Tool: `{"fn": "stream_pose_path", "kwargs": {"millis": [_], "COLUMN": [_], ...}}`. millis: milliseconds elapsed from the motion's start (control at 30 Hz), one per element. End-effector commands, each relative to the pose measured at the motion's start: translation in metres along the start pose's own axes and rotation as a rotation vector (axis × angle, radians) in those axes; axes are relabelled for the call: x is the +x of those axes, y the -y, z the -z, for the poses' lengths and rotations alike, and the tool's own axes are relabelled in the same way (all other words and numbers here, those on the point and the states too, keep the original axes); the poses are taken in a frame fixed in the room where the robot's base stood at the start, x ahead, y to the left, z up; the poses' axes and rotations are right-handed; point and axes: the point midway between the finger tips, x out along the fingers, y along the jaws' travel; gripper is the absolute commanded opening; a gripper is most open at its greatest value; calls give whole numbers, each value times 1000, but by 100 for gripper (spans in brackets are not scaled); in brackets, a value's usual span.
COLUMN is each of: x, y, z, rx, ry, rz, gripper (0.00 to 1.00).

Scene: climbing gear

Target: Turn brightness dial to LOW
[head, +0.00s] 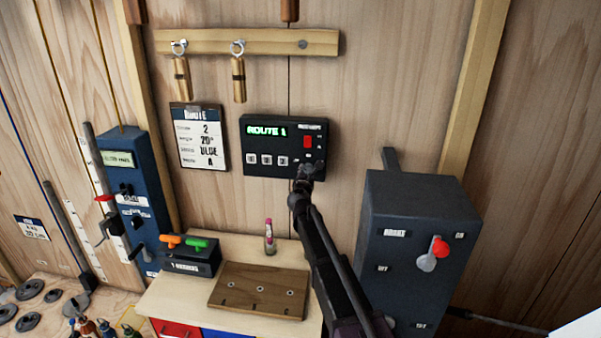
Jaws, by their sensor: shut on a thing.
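A black control panel (262,141) is fixed to the wooden wall. Its green lit display (267,130) reads "ROUTE 1", several pale buttons sit below it, and a red switch (308,142) is at its right. My gripper (307,167) reaches up from below to the panel's lower right corner. It is shut on the small brightness dial there. The gripper covers the dial, so its pointer and most of its markings cannot be read.
A route card (199,136) hangs left of the panel. A dark box with a red-tipped lever (437,248) stands close on the right of my arm. Below are a wooden board (259,291), a small bottle (270,238) and a box with orange and green handles (187,256).

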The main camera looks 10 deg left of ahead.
Motion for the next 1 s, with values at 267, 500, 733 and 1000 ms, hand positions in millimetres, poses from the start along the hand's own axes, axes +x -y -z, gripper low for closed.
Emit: {"fn": "stream_pose_path", "kwargs": {"millis": [267, 500, 733, 1000], "x": [2, 1, 0, -10], "y": [-3, -2, -1, -1], "z": [1, 1, 1, 0], "rx": [-4, -1, 0, 1], "ry": [-2, -1, -1, -1], "rz": [-6, -3, -2, -2], "gripper": [54, 86, 86, 86]}}
